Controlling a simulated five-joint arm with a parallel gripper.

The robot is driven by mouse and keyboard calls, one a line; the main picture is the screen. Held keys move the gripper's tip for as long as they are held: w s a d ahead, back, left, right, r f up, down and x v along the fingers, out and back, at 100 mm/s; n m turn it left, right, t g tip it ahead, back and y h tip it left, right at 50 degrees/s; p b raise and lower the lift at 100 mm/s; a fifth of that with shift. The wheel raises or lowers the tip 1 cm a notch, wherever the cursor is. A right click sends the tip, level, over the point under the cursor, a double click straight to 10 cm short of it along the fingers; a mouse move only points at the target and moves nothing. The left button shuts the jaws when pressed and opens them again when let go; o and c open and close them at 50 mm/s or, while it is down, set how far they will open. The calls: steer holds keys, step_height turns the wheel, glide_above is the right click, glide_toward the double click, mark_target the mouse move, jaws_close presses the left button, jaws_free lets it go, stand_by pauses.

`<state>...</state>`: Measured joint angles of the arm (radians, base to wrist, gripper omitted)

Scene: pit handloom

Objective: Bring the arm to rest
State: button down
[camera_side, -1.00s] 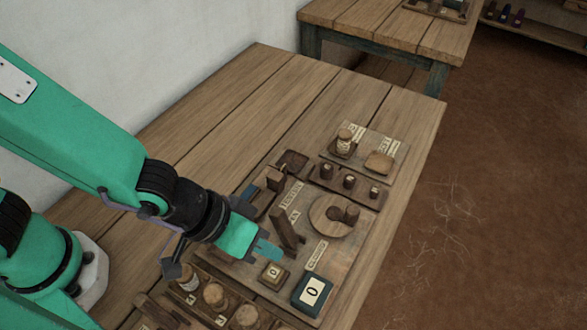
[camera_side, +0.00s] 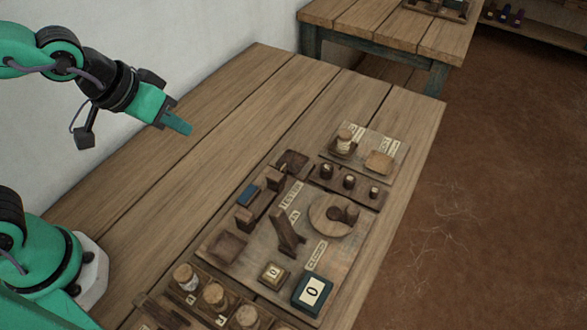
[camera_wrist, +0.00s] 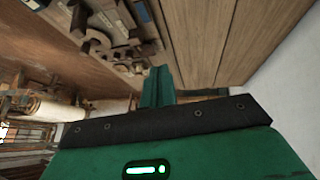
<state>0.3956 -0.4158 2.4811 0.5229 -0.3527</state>
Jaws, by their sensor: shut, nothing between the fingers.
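My gripper (camera_side: 179,124) is green and hangs in the air above the bare back left part of the wooden table (camera_side: 225,105). Its fingers are together with nothing between them, and they point right and slightly down. It is well apart from the wooden board (camera_side: 236,252) and the things on it. In the wrist view the shut fingers (camera_wrist: 158,85) show at the middle, with the table planks (camera_wrist: 205,35) beyond them.
The board carries a dark block with a "0" label (camera_side: 312,293), a round wooden disc (camera_side: 328,218) and an upright wooden piece (camera_side: 287,240). A tray of jars (camera_side: 214,297) stands at the front. A white wall (camera_side: 150,45) rises behind the table.

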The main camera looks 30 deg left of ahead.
steer(key=s+a+r+y, duration=0.2)
steer(key=s+a+r, duration=0.2)
steer(key=a, duration=0.8)
steer(key=shift+s+r+y, duration=0.15)
steer(key=shift+s+y, duration=0.15)
steer(key=shift+s, duration=0.7)
stand_by(0.5)
